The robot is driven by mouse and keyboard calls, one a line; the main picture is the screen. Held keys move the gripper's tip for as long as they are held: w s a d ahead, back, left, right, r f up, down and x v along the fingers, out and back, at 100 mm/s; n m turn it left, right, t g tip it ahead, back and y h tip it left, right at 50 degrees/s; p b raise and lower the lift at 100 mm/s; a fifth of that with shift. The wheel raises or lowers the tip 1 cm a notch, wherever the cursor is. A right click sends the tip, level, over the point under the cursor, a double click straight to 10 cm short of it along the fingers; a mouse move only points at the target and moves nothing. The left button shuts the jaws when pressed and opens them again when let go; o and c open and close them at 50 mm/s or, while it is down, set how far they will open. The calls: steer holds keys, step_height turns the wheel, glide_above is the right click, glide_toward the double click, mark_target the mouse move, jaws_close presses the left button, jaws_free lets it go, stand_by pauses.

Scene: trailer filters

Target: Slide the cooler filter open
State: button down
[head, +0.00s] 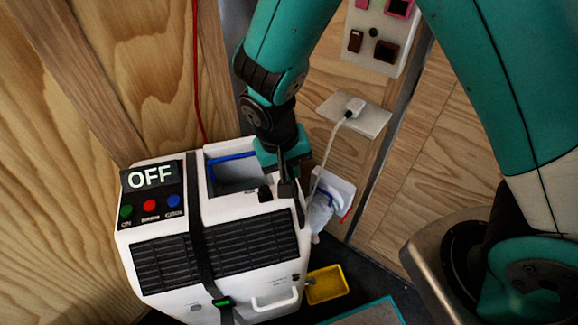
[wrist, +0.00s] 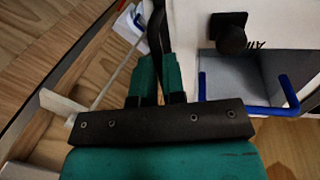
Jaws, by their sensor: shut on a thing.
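The white cooler (head: 215,225) stands upright at lower left in the head view, with an OFF display, coloured buttons and dark slatted grilles (head: 163,260) on its front. Its top has an open grey-blue compartment (head: 240,178) with a blue bar, also seen in the wrist view (wrist: 250,106). A black knob (wrist: 232,35) sits beside that opening. My gripper (head: 288,187) points down at the cooler's right top edge. In the wrist view its fingers (wrist: 156,72) are closed on a thin black strap (wrist: 157,30). I cannot tell which part is the filter; the grasp is partly hidden.
A black belt (head: 197,215) wraps the cooler. Wooden walls stand close behind; a red cord (head: 197,80) hangs there.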

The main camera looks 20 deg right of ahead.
step_height(320, 180, up, 23)
steer(key=p, duration=1.7)
steer(key=shift+f, duration=0.2)
steer(key=shift+w, duration=0.15)
steer(key=c, duration=1.5)
jaws_free()
steer(key=shift+r, duration=0.1)
steer(key=o, duration=0.3)
steer(key=a+r, duration=0.3)
steer(key=r, duration=1.4)
steer(key=shift+a, duration=0.2)
